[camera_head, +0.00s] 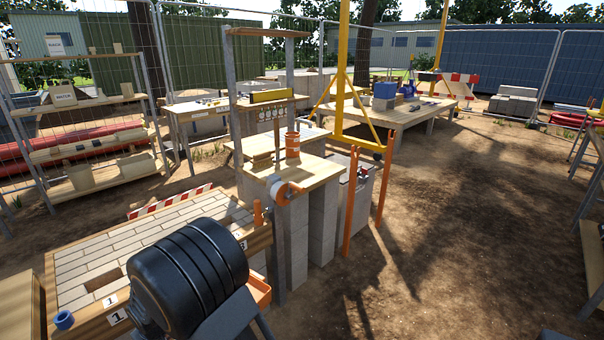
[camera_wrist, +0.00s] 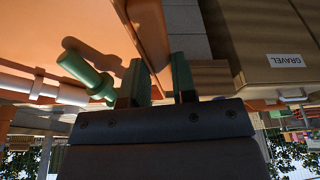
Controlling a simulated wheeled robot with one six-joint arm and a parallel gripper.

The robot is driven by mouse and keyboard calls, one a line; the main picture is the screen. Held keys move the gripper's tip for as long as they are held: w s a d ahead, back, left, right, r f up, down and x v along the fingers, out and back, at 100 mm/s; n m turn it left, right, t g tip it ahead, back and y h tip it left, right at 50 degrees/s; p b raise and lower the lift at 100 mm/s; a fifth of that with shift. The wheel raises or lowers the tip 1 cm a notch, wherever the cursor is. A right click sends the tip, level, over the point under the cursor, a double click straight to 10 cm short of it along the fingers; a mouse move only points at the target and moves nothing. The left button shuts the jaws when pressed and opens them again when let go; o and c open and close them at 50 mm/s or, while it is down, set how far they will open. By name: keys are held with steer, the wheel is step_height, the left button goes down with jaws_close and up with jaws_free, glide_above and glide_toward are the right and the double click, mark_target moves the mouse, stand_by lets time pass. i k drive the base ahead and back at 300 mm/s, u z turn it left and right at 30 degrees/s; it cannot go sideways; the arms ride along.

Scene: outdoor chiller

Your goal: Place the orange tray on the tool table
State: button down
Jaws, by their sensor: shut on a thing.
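The orange tray (camera_wrist: 112,22) fills the upper left of the wrist view. My gripper (camera_wrist: 158,66) is shut on the tray's wall, with one finger on each side. A tool with a green handle (camera_wrist: 85,72) and a pale shaft lies in the tray, beside the left finger. In the head view, a corner of the orange tray (camera_head: 259,290) shows behind my dark arm, which hides the rest. Candidates for the tool table are a wooden table with small tools (camera_head: 205,105) and a larger low table (camera_head: 405,114); I cannot tell which it is.
A brick-patterned bench (camera_head: 150,245) stands at left, near my arm. A wooden stand on block columns (camera_head: 300,175), with orange posts (camera_head: 352,200) beside it, stands mid-view. A box marked GRAVEL (camera_wrist: 275,45) is near my gripper. Open dirt ground (camera_head: 440,220) lies at right.

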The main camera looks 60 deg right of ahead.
mark_target(307, 172)
steer(key=u, duration=2.25)
steer(key=k, duration=1.5)
steer(key=z, duration=1.55)
